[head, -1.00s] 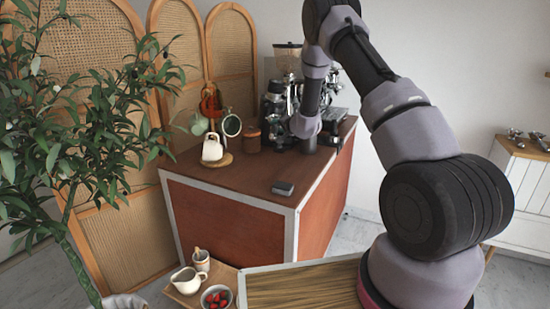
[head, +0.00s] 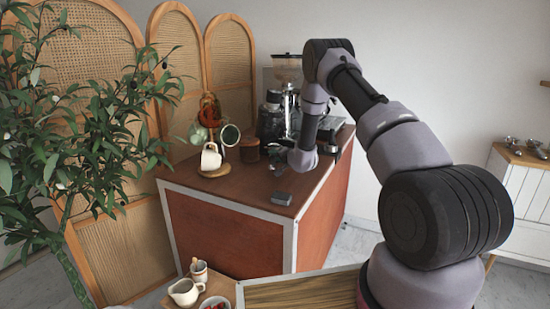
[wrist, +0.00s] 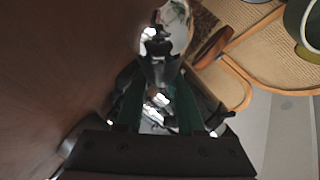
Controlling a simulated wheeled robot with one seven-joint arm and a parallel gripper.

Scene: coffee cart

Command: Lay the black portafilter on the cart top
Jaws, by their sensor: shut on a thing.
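My gripper (wrist: 158,85) is shut on the black portafilter (wrist: 157,66), whose dark body and shiny metal parts show between and beyond the green fingers in the wrist view. In the head view my gripper (head: 280,163) points left, low over the cart top (head: 235,193), in front of the espresso machine. The portafilter is small and dark there and partly hidden. I cannot tell whether it touches the cart top.
A grey box (head: 281,198) lies near the cart's front edge. A white mug (head: 210,158) on a wooden board, a brown canister (head: 249,148) and a grinder (head: 286,100) stand behind. The front-left cart top is clear.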

